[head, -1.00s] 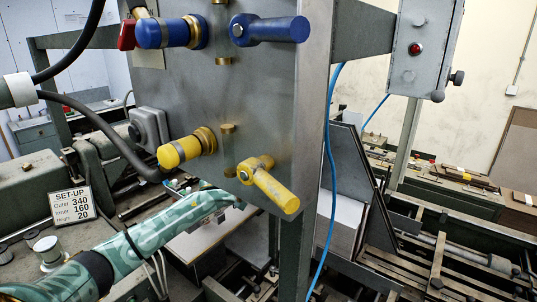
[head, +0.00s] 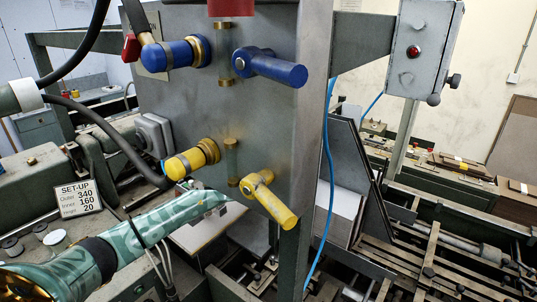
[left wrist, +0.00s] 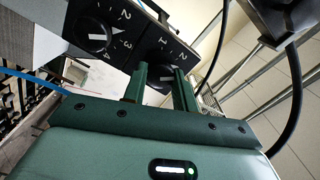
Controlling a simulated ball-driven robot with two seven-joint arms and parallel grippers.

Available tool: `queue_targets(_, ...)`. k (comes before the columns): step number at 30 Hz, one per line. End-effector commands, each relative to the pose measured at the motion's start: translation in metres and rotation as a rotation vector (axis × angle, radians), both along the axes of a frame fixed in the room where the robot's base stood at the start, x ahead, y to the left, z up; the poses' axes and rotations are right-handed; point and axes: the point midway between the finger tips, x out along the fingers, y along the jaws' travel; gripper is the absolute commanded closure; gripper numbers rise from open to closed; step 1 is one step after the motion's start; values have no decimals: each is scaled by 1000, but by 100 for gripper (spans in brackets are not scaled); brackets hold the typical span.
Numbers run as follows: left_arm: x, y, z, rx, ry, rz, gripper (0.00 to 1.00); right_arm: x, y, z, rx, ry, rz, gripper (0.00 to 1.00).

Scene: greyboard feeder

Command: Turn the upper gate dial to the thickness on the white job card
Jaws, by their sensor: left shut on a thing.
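In the left wrist view a black panel carries two dials with white numbers. The fully visible dial (left wrist: 91,36) shows 2, 3 and 4 around its knob. The other dial (left wrist: 165,52), marked 1 and 2, sits at my left gripper (left wrist: 161,72). Its two green fingers are on either side of that dial's knob and shut on it, partly covering it. I cannot tell from this tilted view which dial is the upper one. In the head view my left arm reaches behind the grey plate, which hides the gripper. No card with a readable thickness shows. My right gripper is not in view.
A set-up card (head: 78,199) reads Outer 340, Inner 160, and 20 on its last line. The grey plate (head: 215,110) carries a blue lever (head: 275,66) and a yellow lever (head: 270,200). A blue hose (head: 329,180) hangs beside it. A black cable (left wrist: 292,110) crosses the wrist view.

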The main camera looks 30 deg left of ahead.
Motion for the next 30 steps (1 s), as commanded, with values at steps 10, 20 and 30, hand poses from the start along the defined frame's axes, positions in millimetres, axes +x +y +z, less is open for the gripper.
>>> queue_targets(10, 0, 0, 0, 119, -8, 0, 95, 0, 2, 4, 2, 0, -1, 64)
queue_targets(20, 0, -1, -1, 134, -9, -1, 95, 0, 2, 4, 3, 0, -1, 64)
queue_targets(30, 0, -1, -1, 132, -8, -1, 50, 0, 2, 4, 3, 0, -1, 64)
